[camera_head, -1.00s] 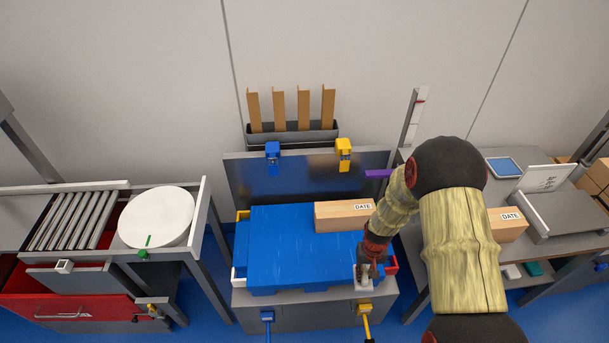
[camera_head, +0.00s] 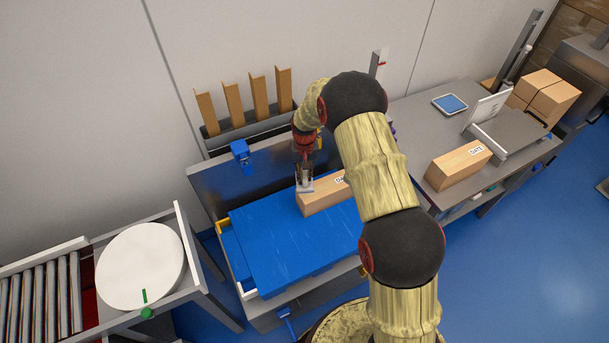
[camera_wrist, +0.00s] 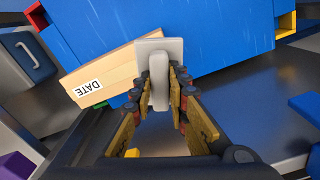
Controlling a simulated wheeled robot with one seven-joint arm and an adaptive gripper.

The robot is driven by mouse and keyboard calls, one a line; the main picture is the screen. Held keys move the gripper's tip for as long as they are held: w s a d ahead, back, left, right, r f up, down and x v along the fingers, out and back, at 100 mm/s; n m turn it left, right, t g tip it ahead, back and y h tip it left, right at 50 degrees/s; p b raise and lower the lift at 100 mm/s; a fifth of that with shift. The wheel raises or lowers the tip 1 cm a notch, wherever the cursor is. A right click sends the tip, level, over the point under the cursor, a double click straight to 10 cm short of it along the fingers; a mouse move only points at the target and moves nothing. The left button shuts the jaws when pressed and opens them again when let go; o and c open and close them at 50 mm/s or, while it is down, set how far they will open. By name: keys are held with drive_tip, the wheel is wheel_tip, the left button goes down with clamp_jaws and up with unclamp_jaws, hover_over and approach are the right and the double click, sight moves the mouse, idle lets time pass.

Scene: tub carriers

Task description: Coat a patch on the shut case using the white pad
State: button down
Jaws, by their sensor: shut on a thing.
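My gripper (camera_head: 304,176) is shut on the handle of the white pad (camera_wrist: 172,47), a pale flat plate with a rounded grip. In the wrist view my gripper (camera_wrist: 160,88) has its fingers on both sides of the grip. A light brown shut case (camera_head: 325,199) lies on the blue surface (camera_head: 285,245). Its white DATE label is partly hidden by my arm in the head view. The case also shows in the wrist view (camera_wrist: 115,72), and the pad overlaps one end of it. I cannot tell whether they touch.
A second DATE case (camera_head: 458,166) stands on the right table, with a blue-topped square (camera_head: 450,103) behind it. An upright dark metal panel (camera_head: 215,185) with a blue clamp (camera_head: 240,157) stands behind the blue surface. A white round disc (camera_head: 140,268) lies at left.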

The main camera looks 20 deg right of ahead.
drive_tip(key=shift+d+f+b, duration=0.1)
drive_tip(key=shift+f+b, duration=1.45)
drive_tip(key=shift+f, duration=1.35)
drive_tip(key=shift+f+b, duration=0.55)
drive_tip(key=shift+f, duration=0.5)
drive_tip(key=shift+w+d+r, duration=0.1)
drive_tip(key=shift+w+d, duration=0.1)
drive_tip(key=shift+d, duration=0.75)
drive_tip(key=shift+w+d, duration=0.15)
drive_tip(key=shift+d, duration=0.75)
drive_tip(key=shift+w+d+f+b, duration=0.1)
drive_tip(key=shift+w+d+b, duration=0.1)
drive_tip(key=shift+d, duration=1)
drive_tip(key=shift+w+d+f+b, duration=0.15)
drive_tip(key=shift+w+d, duration=0.1)
drive_tip(key=shift+d, duration=1)
drive_tip(key=shift+w+d+r+b, duration=0.1)
drive_tip(key=shift+w+d+b, duration=0.1)
drive_tip(key=shift+d, duration=1)
drive_tip(key=shift+a, duration=0.1)
